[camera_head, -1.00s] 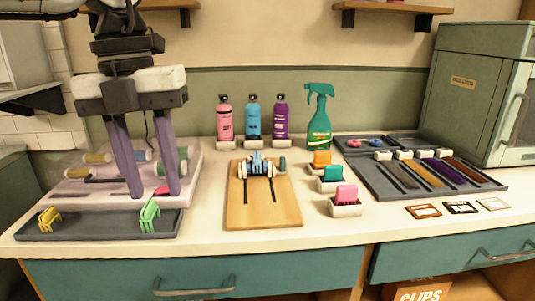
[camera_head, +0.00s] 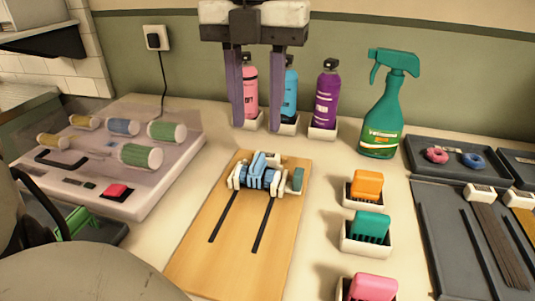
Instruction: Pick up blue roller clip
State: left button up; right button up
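The blue roller clip (camera_head: 258,172) sits at the upper end of a wooden board (camera_head: 200,268), clamped around a small roller with pale ends. A dull green block (camera_head: 297,180) is at its right end. My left gripper (camera_head: 256,128) hangs from above with its two purple fingers apart and nothing between them. In the picture the fingertips are just above the clip, in front of the pink and blue bottles; I cannot tell the exact height. My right gripper is out of view.
A heated-roller case (camera_head: 160,195) with several rollers stands left. Pink (camera_head: 250,88), blue (camera_head: 290,92) and purple (camera_head: 326,96) bottles and a green spray bottle (camera_head: 384,112) stand behind. Orange (camera_head: 367,184), green (camera_head: 370,226) and pink (camera_head: 372,288) combs stand in white holders at right.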

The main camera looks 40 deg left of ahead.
aim_at(257, 161)
pick_arm(q)
notch_tip(257, 161, down, 8)
jog(key=shift+a+r+b, duration=0.1)
jog(key=shift+b, duration=0.55)
grip_shut()
